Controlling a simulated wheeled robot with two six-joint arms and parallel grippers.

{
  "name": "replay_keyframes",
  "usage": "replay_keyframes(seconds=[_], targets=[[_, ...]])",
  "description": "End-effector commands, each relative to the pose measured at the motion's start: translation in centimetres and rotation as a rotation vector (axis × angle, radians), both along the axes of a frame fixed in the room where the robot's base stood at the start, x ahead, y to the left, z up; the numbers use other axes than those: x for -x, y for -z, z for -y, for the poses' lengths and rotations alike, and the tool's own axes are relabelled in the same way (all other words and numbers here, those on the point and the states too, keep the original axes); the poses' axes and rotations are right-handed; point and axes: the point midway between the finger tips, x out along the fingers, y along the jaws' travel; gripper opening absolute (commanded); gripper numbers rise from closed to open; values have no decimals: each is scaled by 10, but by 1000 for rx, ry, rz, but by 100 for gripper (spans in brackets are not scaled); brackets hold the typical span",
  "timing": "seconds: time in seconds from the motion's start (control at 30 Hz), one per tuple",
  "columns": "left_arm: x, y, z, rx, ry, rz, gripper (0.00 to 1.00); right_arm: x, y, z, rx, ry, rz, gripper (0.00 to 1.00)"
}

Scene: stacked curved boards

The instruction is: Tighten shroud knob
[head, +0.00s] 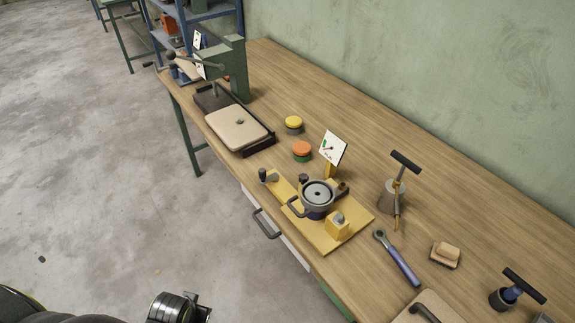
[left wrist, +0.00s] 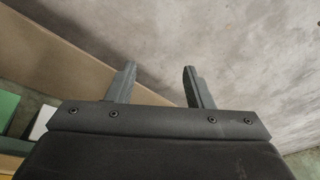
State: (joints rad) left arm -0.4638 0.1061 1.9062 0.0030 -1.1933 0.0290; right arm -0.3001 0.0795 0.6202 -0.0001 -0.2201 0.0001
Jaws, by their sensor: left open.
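A yellow fixture board (head: 322,236) lies on the workbench, with a round grey and dark blue housing (head: 319,194) on it. A small dark knob (head: 303,179) shows at the housing's back left, and another dark knob (head: 264,175) stands at the board's far left end. I cannot tell which is the shroud knob. My left gripper (left wrist: 160,88) is open in the left wrist view, with nothing between its fingers. My left arm is at the lower left of the head view, off the bench and apart from the fixture. My right gripper is not in view.
A green press with a beige plate (head: 238,128) stands at the far end. Yellow (head: 293,122) and orange (head: 302,148) buttons and a gauge card (head: 332,148) stand behind the fixture. A T-handled tool (head: 398,185), ratchet (head: 398,260) and brush (head: 446,253) lie to the right.

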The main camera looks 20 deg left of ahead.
Motion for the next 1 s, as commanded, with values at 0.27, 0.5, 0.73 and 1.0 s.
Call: replay_keyframes(seconds=[0.27,0.5,0.73,1.0], targets=[[-56,-116,20,70,-127,41,47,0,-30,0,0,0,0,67],[-129,-138,43,161,-298,16,47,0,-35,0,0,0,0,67],[-217,-161,75,239,-480,-33,47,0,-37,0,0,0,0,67],[-310,-216,120,284,-691,-99,47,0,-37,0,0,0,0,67]])
